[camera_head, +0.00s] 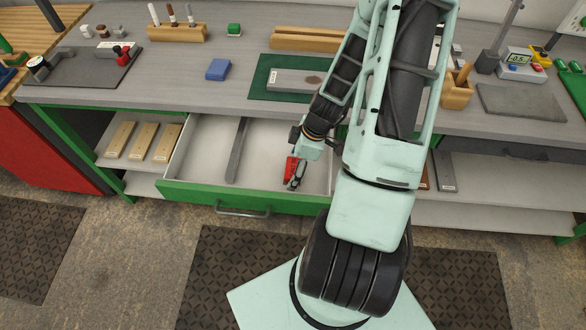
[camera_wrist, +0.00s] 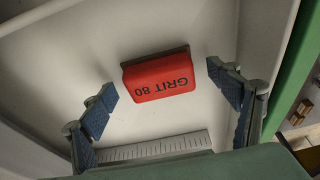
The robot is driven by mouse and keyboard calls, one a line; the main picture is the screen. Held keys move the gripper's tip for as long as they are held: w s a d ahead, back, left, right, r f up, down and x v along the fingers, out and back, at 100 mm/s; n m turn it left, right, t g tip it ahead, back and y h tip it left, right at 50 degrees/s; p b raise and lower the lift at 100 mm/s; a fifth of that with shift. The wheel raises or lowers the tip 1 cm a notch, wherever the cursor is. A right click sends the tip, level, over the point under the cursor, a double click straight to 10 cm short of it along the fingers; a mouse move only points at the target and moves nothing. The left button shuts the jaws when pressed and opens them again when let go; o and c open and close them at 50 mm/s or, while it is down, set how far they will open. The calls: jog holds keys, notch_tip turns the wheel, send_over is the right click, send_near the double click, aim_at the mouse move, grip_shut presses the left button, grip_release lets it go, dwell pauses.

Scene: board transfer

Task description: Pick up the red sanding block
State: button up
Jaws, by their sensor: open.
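The red sanding block (camera_wrist: 158,76), marked "GRIT 80", lies on the white floor of the open drawer (camera_head: 204,140). In the wrist view my gripper (camera_wrist: 162,88) is open. Its two blue-padded fingers stand left and right of the block, apart from it, with clear drawer floor between. In the head view the red block (camera_head: 290,168) shows beside my gripper (camera_head: 295,182), which reaches down into the right part of the drawer and partly hides it.
A long grey strip (camera_head: 237,150) lies in the drawer left of the block; a ruler-like scale (camera_wrist: 155,148) shows in the wrist view. The drawer's green front (camera_head: 190,192) and side walls surround the gripper. A blue block (camera_head: 218,69) and green mat (camera_head: 262,82) are on the bench above.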

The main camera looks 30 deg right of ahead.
jog(key=shift+c, duration=0.7)
jog(key=c, duration=1.2)
jog(key=shift+c, duration=0.2)
jog(key=shift+r, duration=0.1)
